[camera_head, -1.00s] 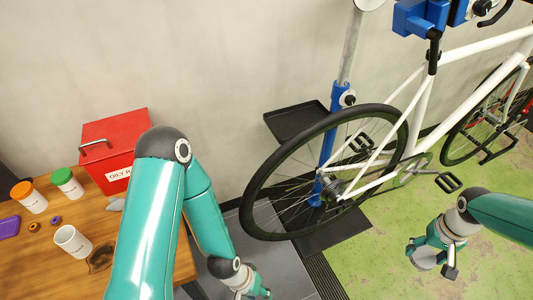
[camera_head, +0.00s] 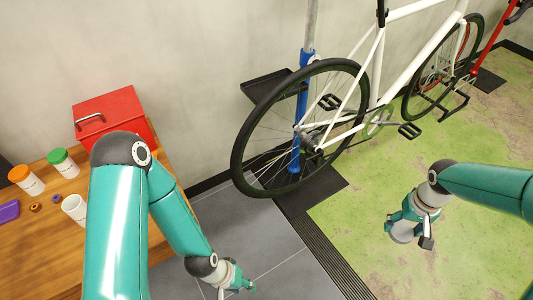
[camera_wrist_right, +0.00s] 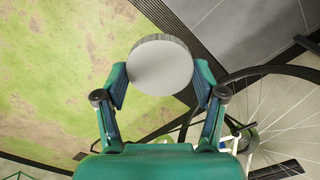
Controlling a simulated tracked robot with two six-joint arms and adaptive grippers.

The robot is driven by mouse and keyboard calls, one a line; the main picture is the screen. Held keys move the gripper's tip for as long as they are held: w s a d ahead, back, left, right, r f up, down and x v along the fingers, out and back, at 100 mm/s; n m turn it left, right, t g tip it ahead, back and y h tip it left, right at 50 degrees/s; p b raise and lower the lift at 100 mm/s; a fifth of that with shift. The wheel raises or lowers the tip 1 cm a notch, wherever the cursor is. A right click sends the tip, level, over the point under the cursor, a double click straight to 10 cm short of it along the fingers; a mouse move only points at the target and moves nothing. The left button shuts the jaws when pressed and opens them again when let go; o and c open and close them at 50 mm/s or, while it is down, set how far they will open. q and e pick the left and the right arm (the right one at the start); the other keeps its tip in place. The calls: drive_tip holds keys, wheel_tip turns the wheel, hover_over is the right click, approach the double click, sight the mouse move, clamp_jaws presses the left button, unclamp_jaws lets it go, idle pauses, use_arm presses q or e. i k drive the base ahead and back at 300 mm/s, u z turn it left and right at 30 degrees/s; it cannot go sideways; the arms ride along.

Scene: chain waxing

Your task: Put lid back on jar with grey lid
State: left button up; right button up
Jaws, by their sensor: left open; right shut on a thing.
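My right gripper (camera_head: 409,228) is shut on a round grey lid (camera_head: 401,235) and holds it over the green floor, far from the bench. In the right wrist view the grey lid (camera_wrist_right: 160,62) sits between both fingers (camera_wrist_right: 160,78), its flat face showing. A white open jar (camera_head: 73,209) with no lid stands on the wooden bench at the left, partly hidden by my left arm. My left gripper (camera_head: 238,284) is open and empty, low over the grey floor tiles right of the bench.
Jars with an orange lid (camera_head: 20,173) and a green lid (camera_head: 58,156) stand on the bench (camera_head: 40,250), near a purple item (camera_head: 9,211). A red box (camera_head: 112,112) stands behind. A white bicycle (camera_head: 375,65) on a blue stand is ahead; floor between my grippers is clear.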

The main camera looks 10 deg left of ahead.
sight(74, 205)
drive_tip(key=k, duration=0.8)
drive_tip(key=u, duration=0.45)
drive_tip(key=i, duration=0.9)
drive_tip(key=u, duration=0.45)
